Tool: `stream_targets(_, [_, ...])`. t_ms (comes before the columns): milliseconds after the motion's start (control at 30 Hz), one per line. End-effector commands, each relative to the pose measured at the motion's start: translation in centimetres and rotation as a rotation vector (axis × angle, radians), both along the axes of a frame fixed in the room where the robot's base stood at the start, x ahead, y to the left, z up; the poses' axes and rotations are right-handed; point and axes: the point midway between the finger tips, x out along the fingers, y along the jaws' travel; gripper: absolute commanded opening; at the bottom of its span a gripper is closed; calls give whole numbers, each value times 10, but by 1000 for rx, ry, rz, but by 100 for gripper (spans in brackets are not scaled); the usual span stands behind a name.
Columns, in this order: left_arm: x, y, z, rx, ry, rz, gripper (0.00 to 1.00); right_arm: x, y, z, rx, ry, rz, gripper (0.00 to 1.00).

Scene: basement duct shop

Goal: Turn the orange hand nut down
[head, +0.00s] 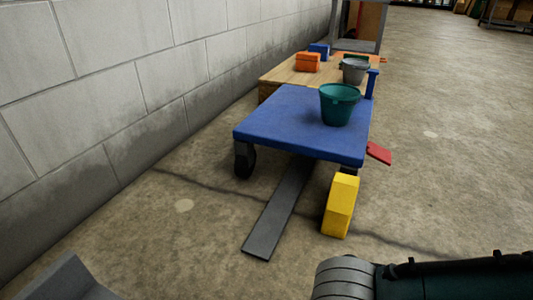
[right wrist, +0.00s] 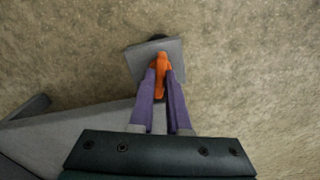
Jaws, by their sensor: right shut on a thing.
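The orange hand nut (right wrist: 161,66) shows in the right wrist view, in front of a grey square plate (right wrist: 141,62). My right gripper (right wrist: 160,78) has its two purple fingers on either side of the nut and is shut on it. The fingers hide part of the nut's sides. The hand nut cannot be made out in the head view, where only part of my right arm shows at the bottom right. My left gripper is in neither view.
A blue cart (head: 286,121) with a green bucket (head: 338,105) stands ahead. A yellow block (head: 340,206), a grey strip (head: 278,213) and a red pedal-like piece (head: 378,153) are near it. A block wall (head: 130,80) runs along the left. The floor at right is open.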

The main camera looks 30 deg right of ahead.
Motion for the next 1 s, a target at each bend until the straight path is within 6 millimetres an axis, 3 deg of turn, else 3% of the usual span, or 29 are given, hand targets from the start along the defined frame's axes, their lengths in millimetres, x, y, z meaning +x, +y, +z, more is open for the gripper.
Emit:
stream_targets(33, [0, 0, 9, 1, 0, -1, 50, -1, 0, 4, -1, 3, -47, 0])
stream_targets(300, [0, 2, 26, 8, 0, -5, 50, -1, 0, 3, -1, 3, -305, 0])
stream_targets(1000, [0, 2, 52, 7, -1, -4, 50, -1, 1, 1, -1, 3, -958, 0])
